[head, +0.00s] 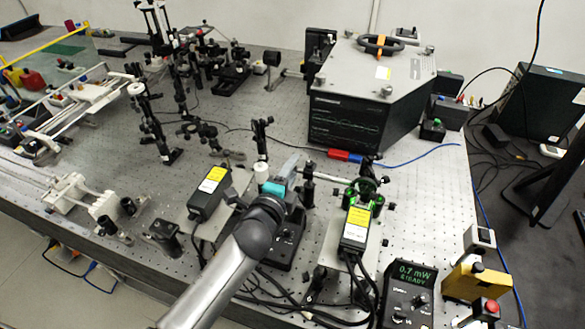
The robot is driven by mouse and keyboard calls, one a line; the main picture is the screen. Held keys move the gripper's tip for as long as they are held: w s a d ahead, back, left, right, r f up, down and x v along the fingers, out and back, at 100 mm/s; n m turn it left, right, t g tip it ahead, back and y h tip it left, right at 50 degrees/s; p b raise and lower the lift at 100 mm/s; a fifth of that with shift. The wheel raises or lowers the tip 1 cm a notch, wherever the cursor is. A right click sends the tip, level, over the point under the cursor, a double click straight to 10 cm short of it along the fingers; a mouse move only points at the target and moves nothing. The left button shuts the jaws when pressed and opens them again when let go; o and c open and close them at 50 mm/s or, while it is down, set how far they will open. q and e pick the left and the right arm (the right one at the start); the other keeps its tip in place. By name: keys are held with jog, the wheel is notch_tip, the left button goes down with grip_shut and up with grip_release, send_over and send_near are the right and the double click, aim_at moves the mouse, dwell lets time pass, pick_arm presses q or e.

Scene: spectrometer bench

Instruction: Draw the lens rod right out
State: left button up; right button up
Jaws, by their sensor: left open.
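My left gripper (293,162) comes up from the bottom centre and shows a teal band and grey fingers. Its jaws are open, and I see nothing between them. A short pale rod (334,180) lies to its right, roughly level, between a dark post (308,186) and a green-ringed lens mount (366,188). It looks like the lens rod, but I cannot be sure. The gripper appears apart from it. The arm hides part of the bench below the gripper. My right gripper does not show.
A white-capped post (261,172) stands close left of the gripper. Labelled boxes (210,193) and (356,229) stand on either side. A large instrument box (372,95) is behind, and a power meter (410,290) is at front right. Bare perforated bench (425,205) lies at right.

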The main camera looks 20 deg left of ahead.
pick_arm(q)
jog(key=shift+w, duration=0.45)
grip_shut()
jog(key=shift+f, duration=0.1)
dwell(1.1)
